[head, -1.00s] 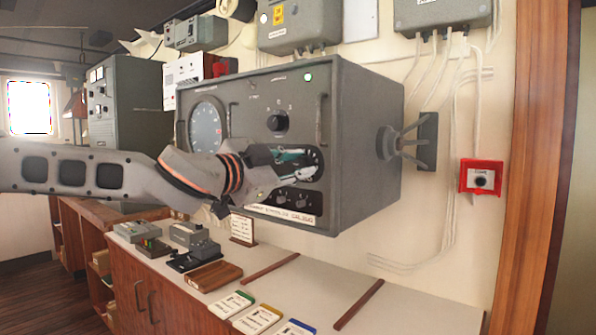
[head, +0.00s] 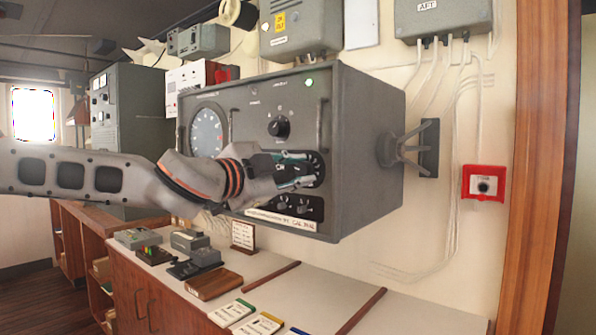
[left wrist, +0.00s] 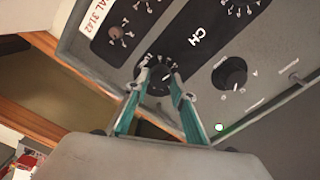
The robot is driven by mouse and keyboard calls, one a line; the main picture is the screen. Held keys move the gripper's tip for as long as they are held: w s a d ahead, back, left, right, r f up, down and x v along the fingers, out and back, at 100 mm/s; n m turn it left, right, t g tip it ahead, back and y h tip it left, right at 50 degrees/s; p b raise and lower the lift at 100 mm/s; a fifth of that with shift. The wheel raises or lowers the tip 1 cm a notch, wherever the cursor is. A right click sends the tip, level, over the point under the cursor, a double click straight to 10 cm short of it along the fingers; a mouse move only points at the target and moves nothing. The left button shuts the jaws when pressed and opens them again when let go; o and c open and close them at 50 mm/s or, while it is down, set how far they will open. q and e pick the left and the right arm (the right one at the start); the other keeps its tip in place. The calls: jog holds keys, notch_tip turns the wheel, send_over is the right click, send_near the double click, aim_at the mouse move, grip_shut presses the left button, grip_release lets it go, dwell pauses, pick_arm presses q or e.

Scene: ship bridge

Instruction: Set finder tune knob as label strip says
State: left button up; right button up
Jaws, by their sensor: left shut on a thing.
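The grey finder unit (head: 365,110) is mounted on the wall, with a round dial (head: 208,132) and a pointer knob (head: 278,127) on its front. My left gripper (head: 312,172) is at the dark round recess on the right of this front. In the left wrist view, its teal fingers (left wrist: 161,76) are shut on a dark knob (left wrist: 158,88) ringed by white marks, beside the letters "CH". The fingers hide part of the knob, so its setting is unclear. The white label strip (head: 281,219) is below; its end reads "AL 3142" in the left wrist view (left wrist: 92,16).
Two small knobs (head: 303,207) sit just above the strip. A green lamp (head: 309,82) is lit at the top. The counter (head: 420,312) below holds small devices, a brown block (head: 213,284) and coloured cards (head: 231,313). A red wall box (head: 483,183) is at the right.

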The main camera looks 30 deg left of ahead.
pick_arm(q)
jog(key=o, duration=1.1)
pick_arm(e)
jog(key=shift+s+f, duration=0.1)
jog(key=shift+s, duration=0.1)
jog(key=shift+s+f, duration=0.1)
pick_arm(q)
jog(key=shift+s, duration=0.1)
jog(key=shift+s, duration=0.6)
jog(key=s, duration=0.6)
jog(key=shift+a, duration=0.3)
